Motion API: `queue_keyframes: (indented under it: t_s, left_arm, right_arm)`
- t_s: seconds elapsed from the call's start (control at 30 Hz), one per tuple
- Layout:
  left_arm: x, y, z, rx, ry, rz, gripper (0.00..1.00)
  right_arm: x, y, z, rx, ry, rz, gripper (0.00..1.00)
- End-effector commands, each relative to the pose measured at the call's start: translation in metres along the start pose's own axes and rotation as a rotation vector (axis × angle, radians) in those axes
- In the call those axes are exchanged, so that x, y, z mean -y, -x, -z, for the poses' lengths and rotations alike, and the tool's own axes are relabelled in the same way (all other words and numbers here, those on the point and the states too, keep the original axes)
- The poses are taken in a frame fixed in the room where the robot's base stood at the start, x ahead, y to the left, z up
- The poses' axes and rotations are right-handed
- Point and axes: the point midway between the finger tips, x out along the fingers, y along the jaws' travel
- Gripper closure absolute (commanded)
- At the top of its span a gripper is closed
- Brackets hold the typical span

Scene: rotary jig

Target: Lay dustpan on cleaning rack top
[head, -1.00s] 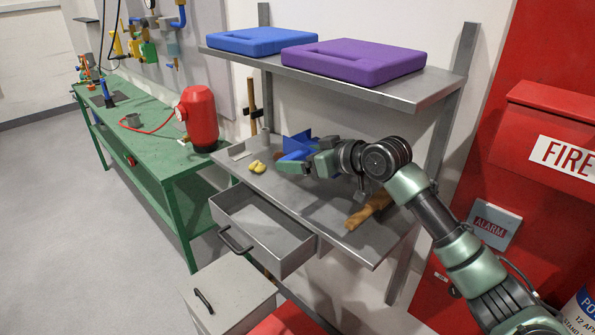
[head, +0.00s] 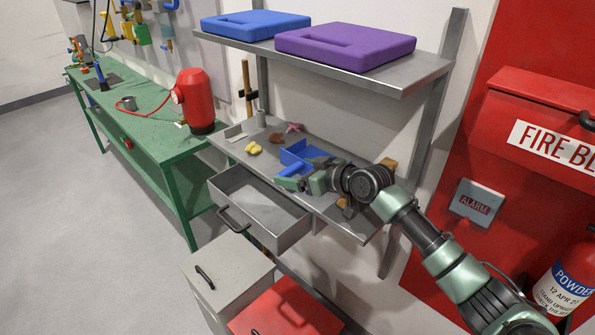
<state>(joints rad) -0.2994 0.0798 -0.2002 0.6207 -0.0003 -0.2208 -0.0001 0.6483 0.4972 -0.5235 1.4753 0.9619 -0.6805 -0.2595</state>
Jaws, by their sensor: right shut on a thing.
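The blue dustpan (head: 298,153) is in the head view, over the grey metal shelf of the rack, with its open pan facing up. My right gripper (head: 291,181) is shut on it at its near side; the fingers hide the part they hold. I cannot tell whether the dustpan touches the shelf. The rack has a lower work shelf (head: 327,210) and an upper shelf (head: 420,76). My left gripper is not in view.
A blue case (head: 255,24) and a purple case (head: 345,46) fill much of the upper shelf. Yellow pieces (head: 253,148), a brown piece (head: 277,138) and a pink piece (head: 294,127) lie on the lower shelf. An open drawer (head: 262,218) sticks out below.

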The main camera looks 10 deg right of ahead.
Motion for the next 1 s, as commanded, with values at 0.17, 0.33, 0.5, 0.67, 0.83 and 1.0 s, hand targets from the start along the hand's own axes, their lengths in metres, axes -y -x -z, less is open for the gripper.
queue_keyframes:
  t_s: [0.17,0.33,0.5,0.67,0.83,1.0]
  left_arm:
    - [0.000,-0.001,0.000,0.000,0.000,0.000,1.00]
    - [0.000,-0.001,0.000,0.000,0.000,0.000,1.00]
    - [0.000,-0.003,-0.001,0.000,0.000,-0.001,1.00]
    - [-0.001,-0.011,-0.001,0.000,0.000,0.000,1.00]
    - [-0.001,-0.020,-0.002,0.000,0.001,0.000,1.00]
    - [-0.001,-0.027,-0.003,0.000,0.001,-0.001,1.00]
  right_arm:
    - [0.000,-0.001,-0.001,0.000,0.000,0.000,0.00]
    - [0.000,-0.001,-0.001,0.000,0.000,0.000,0.00]
    - [-0.001,0.007,-0.001,0.000,0.000,-0.001,0.00]
    - [-0.001,0.035,-0.003,0.001,0.005,-0.002,0.00]
    - [-0.002,0.073,-0.003,0.000,0.004,-0.003,0.00]
    - [-0.001,0.103,-0.002,0.001,0.002,-0.002,0.00]
